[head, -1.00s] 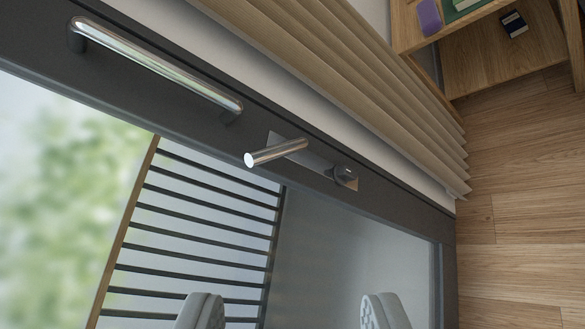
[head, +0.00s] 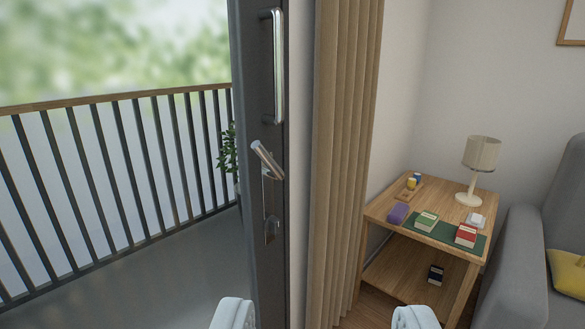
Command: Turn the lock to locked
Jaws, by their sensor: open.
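The lock is on the dark frame (head: 262,85) of a glass balcony door, left of centre. It has a silver lever (head: 267,159) on a narrow plate, tilted with its free end up and to the left.
A beige curtain (head: 342,150) hangs just right of the door frame. A wooden side table (head: 381,213) with a lamp (head: 481,154) and small items stands to the right, beside a grey sofa (head: 525,240). A balcony railing (head: 110,97) and plant show behind the glass.

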